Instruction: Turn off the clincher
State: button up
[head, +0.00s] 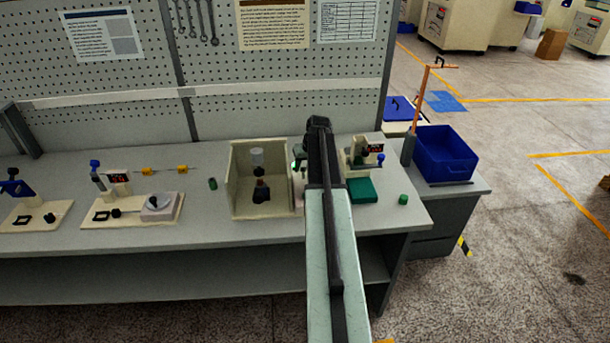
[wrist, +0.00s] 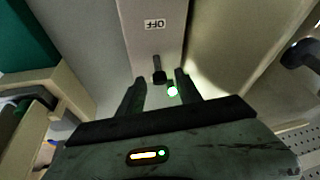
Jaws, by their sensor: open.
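The clincher's narrow grey switch box (wrist: 150,45) is ahead of my gripper in the wrist view. In the head view, the cream open-fronted clincher housing (head: 236,185) stands on the bench, left of my arm. My arm hides the gripper and most of the switch box there.
A device with a teal block (head: 362,190) stands close to the right of my arm. Other fixtures (head: 125,212) are left, and a blue bin (head: 445,155) is right.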

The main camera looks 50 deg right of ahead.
jog(key=shift+f, duration=0.2)
grip_shut()
